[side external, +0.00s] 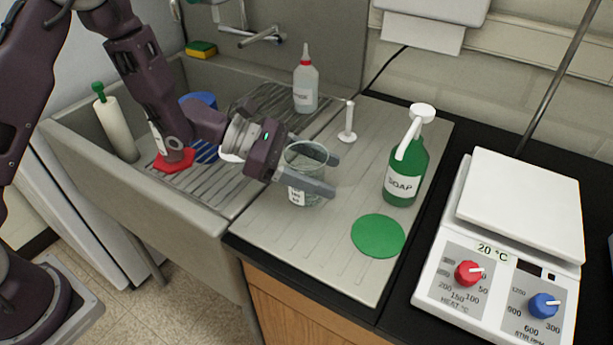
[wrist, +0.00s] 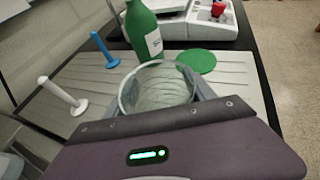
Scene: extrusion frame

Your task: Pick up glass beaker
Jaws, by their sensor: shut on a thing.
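The clear glass beaker (side external: 303,180) has a white label and is upright at the draining board, in the middle of the side external view. It also shows in the wrist view (wrist: 158,90), with its open rim facing the camera. My gripper (side external: 333,175) is shut on the beaker, with one finger on each side of it. In the wrist view the gripper body hides the beaker's lower part. I cannot tell whether the beaker's base touches the board.
A green soap bottle (side external: 405,165) and a green round mat (side external: 378,236) are right of the beaker. A white peg (side external: 347,125) and a squeeze bottle (side external: 305,85) stand behind. A hotplate (side external: 510,230) is far right. The sink (side external: 150,200) is left.

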